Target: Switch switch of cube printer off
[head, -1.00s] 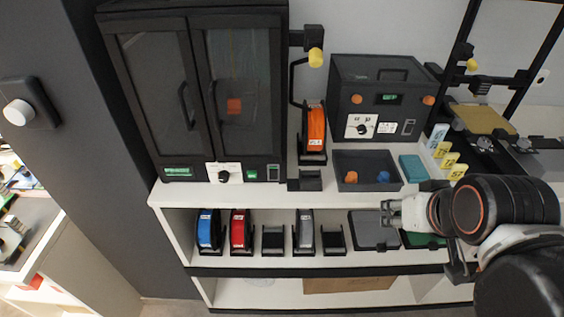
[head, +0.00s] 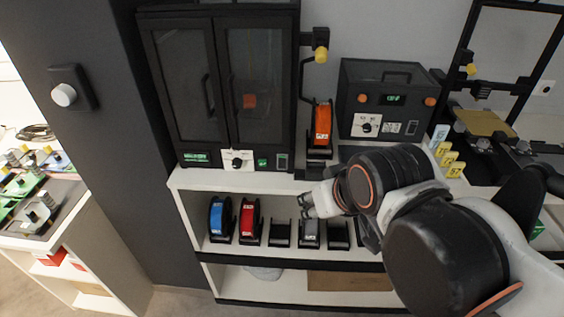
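A tall dark two-door cabinet (head: 182,90) stands on the shelf top, with an orange block (head: 249,101) behind its right door; it looks like an enclosed printer. Along its lower front are a green display (head: 196,159), a black knob on a white plate (head: 238,160), a small green light and a rocker switch (head: 282,161). The switch's position is too small to read. My gripper (head: 306,206) is in front of the shelf edge, below and right of that switch, apart from it. It looks empty; its finger gap is unclear.
A smaller dark box (head: 350,92) with a lit display and knob stands to the right, and an open-frame machine with a tan plate (head: 484,122) stands beyond. An orange spool (head: 321,126) is beside the cabinet. Blue (head: 220,219) and red (head: 250,221) spools sit below.

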